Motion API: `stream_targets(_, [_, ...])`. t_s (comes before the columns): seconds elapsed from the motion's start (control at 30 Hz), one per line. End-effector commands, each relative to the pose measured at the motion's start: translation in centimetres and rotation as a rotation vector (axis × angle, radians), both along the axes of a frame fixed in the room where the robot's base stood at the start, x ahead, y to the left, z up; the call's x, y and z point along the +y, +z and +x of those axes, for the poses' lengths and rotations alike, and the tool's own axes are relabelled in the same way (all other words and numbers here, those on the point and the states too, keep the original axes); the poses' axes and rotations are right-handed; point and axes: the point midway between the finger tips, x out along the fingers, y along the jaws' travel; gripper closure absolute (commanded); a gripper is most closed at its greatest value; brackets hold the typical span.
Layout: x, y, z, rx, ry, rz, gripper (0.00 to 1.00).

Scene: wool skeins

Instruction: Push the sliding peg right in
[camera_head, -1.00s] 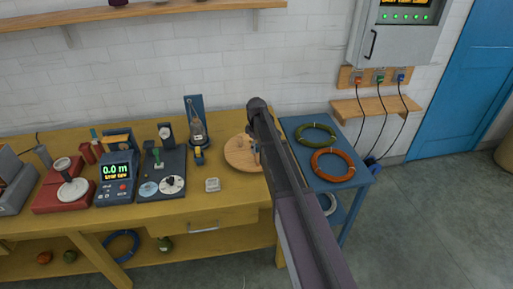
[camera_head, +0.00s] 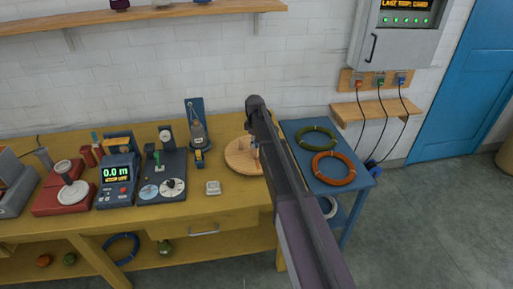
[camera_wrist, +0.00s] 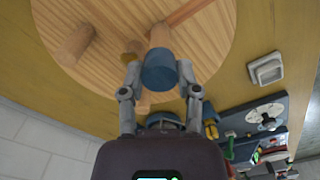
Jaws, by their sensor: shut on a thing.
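A round wooden board (camera_head: 238,158) lies on the yellow bench near its right end. In the wrist view the board (camera_wrist: 205,40) fills the upper left. It carries a wooden peg (camera_wrist: 72,45) and a dark groove that runs up to the right. A peg with a blue lower part (camera_wrist: 160,75) and a wooden part above it stands between my fingers. My gripper (camera_wrist: 160,78) is shut on the blue part, one finger on each side. In the head view my arm hides most of the gripper and part of the board.
A meter (camera_head: 117,177) and a dark panel with dials (camera_head: 162,180) stand further left. A blue side table (camera_head: 345,200) with a green skein (camera_head: 317,138) and an orange skein (camera_head: 333,168) stands to the right.

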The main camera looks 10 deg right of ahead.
Motion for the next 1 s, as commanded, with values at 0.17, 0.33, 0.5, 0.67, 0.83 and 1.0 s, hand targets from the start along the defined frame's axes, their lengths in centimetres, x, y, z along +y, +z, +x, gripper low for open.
stream_targets(0.17, [0.01, -0.01, 0.49, -0.001, 0.000, -0.001, 1.00])
stream_targets(0.33, [0.03, -0.02, 0.43, -0.001, 0.000, -0.001, 1.00])
stream_targets(0.5, [0.04, -0.02, 0.41, -0.001, 0.001, -0.001, 0.24])
stream_targets(0.67, [0.05, -0.01, 0.39, 0.000, 0.001, 0.000, 0.24])
stream_targets(0.83, [0.05, -0.01, 0.39, 0.000, 0.001, 0.000, 0.24])
stream_targets(1.0, [0.07, -0.01, 0.01, 0.000, 0.001, 0.000, 0.24])
